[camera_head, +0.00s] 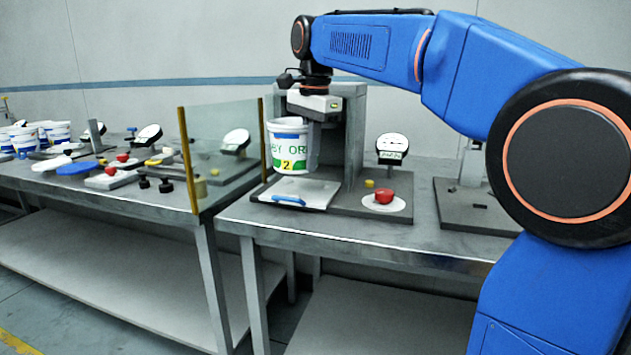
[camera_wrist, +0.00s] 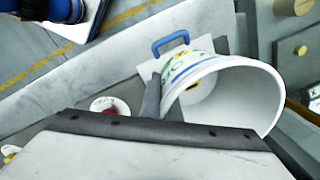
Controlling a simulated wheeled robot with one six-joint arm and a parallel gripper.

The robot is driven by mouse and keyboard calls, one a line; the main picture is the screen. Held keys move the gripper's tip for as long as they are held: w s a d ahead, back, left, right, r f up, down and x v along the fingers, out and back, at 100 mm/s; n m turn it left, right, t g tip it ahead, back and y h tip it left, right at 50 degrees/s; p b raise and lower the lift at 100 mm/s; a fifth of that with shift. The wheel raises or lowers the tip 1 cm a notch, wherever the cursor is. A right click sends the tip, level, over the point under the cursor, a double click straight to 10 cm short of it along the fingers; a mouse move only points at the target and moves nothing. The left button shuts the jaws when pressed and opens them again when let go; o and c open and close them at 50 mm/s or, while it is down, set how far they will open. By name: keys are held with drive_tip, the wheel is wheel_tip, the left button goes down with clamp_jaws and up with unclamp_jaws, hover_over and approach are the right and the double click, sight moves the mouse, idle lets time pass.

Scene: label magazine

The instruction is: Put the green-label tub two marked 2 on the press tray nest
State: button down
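The tub marked 2 (camera_head: 289,150) is white, with green lettering, blue bands and a yellow square bearing a 2. It hangs upright from my gripper (camera_head: 312,122), in front of the press. My gripper is shut on its wall at the right side; in the wrist view the fingers (camera_wrist: 163,100) meet the rim of the open, empty tub (camera_wrist: 228,92). The press tray (camera_head: 316,193) is a pale plate with a blue handle, below the tub, and the tub appears above it with a small gap. The nest itself is hidden by the tub.
The press column (camera_head: 354,135) stands just behind my gripper. A red button (camera_head: 384,196) and a dial (camera_head: 392,145) are to the right. A clear guard panel (camera_head: 222,150) stands left of the tray. More tubs (camera_head: 24,142) stand on the far-left bench.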

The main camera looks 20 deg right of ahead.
sight(315, 195)
drive_tip(key=w+d, duration=0.2)
drive_tip(key=w, duration=0.1)
drive_tip(key=shift+w+d, duration=0.15)
drive_tip(key=shift+d, duration=0.05)
wheel_tip(315, 195, down, 2)
drive_tip(key=shift+f, duration=2.5)
drive_tip(key=c, duration=2)
unclamp_jaws()
drive_tip(key=shift+f, duration=0.1)
drive_tip(key=r, duration=0.8)
drive_tip(key=s+r, duration=0.1)
drive_tip(key=r, duration=0.3)
drive_tip(key=shift+d+r, duration=0.1)
drive_tip(key=shift+d, duration=0.15)
